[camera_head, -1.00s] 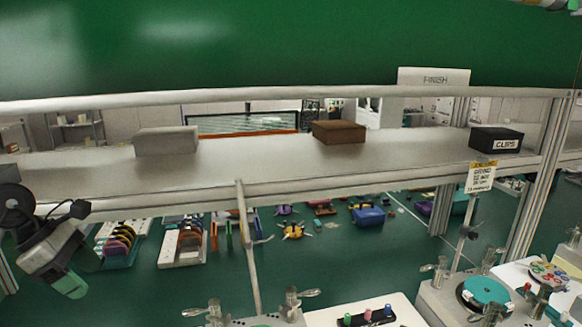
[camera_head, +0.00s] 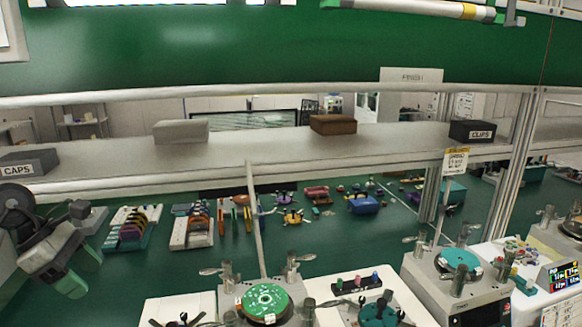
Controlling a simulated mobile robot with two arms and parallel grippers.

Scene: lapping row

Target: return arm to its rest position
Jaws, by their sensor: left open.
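My left gripper (camera_head: 80,269) is at the lower left of the head view, with its arm coming in from the left edge. Its fingers have green tips, stand apart and point down and to the right. Nothing shows between them. It hangs in front of the green bench, below the grey shelf (camera_head: 240,150) and left of the rack of coloured discs (camera_head: 132,231). My right gripper is not in view.
A CAPS box (camera_head: 28,164), a grey box (camera_head: 181,132), a brown box (camera_head: 333,124) and a CLIPS box (camera_head: 472,131) are on the shelf. Lapping machines with a green plate (camera_head: 264,301) and a teal plate (camera_head: 459,260) stand at the front. A post (camera_head: 256,220) rises between.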

